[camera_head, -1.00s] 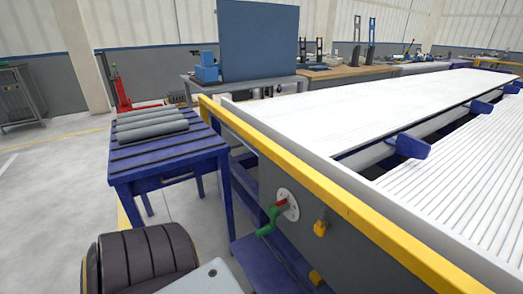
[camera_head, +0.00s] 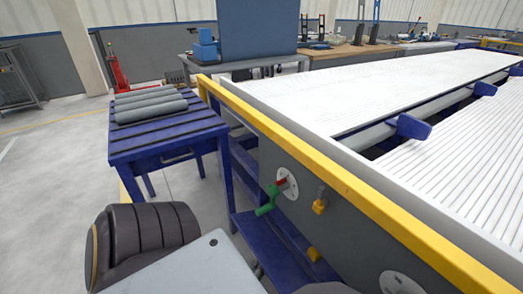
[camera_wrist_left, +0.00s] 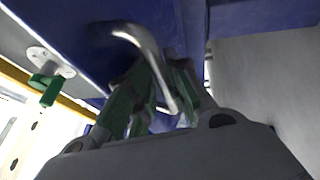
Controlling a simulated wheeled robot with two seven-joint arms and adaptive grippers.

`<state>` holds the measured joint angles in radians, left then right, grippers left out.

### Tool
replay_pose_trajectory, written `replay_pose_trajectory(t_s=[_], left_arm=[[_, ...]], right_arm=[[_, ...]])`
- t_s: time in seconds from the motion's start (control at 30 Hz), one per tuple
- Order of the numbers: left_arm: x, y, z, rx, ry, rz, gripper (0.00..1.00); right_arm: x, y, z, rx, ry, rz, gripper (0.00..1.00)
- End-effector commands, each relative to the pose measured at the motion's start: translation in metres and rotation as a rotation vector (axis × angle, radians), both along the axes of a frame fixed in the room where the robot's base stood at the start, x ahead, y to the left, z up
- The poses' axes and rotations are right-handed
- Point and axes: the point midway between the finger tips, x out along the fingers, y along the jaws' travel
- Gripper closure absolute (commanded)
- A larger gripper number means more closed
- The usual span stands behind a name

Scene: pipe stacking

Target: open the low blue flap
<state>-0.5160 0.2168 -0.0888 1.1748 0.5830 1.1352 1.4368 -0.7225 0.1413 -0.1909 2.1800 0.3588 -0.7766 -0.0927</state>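In the left wrist view a blue panel (camera_wrist_left: 82,35) fills the upper left, and a bent silver handle (camera_wrist_left: 145,45) stands out from it. I cannot tell for sure that this panel is the low blue flap. The two green-padded fingers of my left gripper (camera_wrist_left: 160,72) lie on either side of the handle, and its free end reaches between them. Blur hides whether the fingers touch it. In the head view the left gripper is hidden, and the low blue part (camera_head: 268,240) of the machine shows below the grey side panel. My right gripper is out of view.
A crank with a green grip (camera_head: 267,203) sticks out of the machine side; it also shows in the left wrist view (camera_wrist_left: 45,88). Yellow knobs (camera_head: 319,206) are beside it. A blue table (camera_head: 165,150) carries several grey pipes (camera_head: 150,107). Open floor (camera_head: 50,190) lies at left.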

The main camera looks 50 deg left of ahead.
Motion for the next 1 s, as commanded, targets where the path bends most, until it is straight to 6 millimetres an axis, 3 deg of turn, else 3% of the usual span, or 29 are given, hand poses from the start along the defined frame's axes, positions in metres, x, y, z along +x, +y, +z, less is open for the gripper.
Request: replay_pose_trajectory(t_s=[0.6, 1.0], left_arm=[[0.0, 0.0, 0.042, 0.0, -0.002, 0.0, 0.81], [0.0, 0.0, 0.053, 0.0, -0.002, 0.001, 0.81]], right_arm=[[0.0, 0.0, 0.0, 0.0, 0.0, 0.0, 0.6], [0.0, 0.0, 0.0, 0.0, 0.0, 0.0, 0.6]])
